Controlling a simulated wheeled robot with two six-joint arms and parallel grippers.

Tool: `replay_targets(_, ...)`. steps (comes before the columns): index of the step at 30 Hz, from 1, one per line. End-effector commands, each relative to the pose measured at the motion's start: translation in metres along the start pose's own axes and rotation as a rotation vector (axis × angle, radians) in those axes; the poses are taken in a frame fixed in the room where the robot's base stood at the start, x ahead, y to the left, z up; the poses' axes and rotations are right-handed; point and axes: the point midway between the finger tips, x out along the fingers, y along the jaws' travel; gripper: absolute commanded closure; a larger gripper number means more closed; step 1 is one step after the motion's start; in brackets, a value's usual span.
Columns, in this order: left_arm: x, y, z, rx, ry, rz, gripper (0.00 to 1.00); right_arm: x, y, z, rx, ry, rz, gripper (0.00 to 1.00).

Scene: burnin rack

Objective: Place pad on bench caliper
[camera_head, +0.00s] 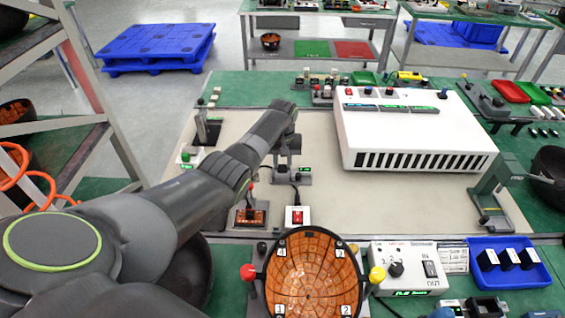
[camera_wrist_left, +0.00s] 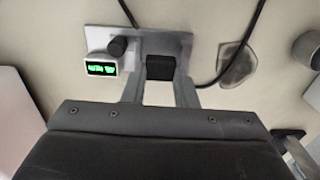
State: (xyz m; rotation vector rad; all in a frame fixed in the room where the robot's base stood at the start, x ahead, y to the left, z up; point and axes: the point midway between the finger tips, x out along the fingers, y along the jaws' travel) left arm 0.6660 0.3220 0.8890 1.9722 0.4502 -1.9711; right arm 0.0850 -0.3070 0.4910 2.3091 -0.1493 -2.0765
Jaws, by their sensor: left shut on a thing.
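My left gripper (camera_head: 288,148) reaches down over the middle of the beige mat. It is shut on a small dark block, which I take for the pad (camera_wrist_left: 160,67); the block shows between the two fingers in the left wrist view. Directly beneath is a grey plate device with a lit green display (camera_head: 282,169), likely the bench caliper; it also shows in the left wrist view (camera_wrist_left: 101,67), with a dark round knob beside the display. I cannot tell whether the block touches the plate. My right gripper is not in view.
A large white instrument box (camera_head: 410,130) stands right of the gripper. A red-switch box (camera_head: 297,216) and a small orange-display unit (camera_head: 250,217) sit nearer. A round orange-lined bowl (camera_head: 312,275) and a blue tray (camera_head: 535,277) of dark blocks line the front. A dark cable runs beside the plate.

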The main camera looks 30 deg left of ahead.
Motion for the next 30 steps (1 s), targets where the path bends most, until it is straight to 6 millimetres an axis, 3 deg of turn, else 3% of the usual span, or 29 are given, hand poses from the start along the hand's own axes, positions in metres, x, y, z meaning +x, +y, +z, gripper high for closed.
replay_targets(15, 0.013, 0.0, 0.001, -0.001, -0.002, 0.0, 0.98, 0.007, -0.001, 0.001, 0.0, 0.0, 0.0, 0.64)
replay_targets(16, 0.013, 0.0, 0.001, -0.001, -0.002, -0.001, 0.72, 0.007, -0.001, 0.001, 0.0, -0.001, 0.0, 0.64)
replay_targets(20, 0.013, -0.001, 0.001, -0.001, -0.004, -0.002, 0.55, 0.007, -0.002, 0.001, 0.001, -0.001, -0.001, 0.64)
replay_targets(30, 0.015, -0.004, 0.002, -0.004, -0.007, -0.008, 0.53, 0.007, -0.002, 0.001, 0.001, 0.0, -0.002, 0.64)
